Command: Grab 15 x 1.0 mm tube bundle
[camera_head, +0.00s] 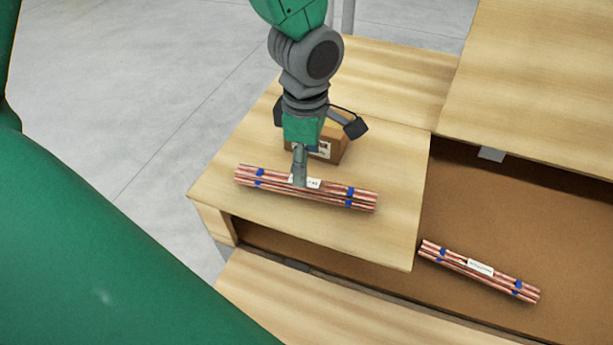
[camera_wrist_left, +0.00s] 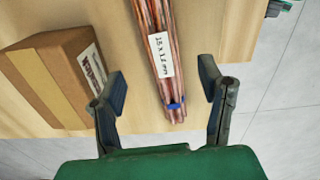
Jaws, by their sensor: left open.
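A copper tube bundle (camera_head: 335,197) with blue bands and a white label lies on the wooden tabletop. My right gripper is not visible.
A cardboard box (camera_head: 329,146) stands just behind the bundle; in the left wrist view the box (camera_wrist_left: 45,85) is close to the left finger. The tabletop (camera_head: 395,230) has free room at the right. A brown recessed surface (camera_head: 470,215) lies beyond its right edge.

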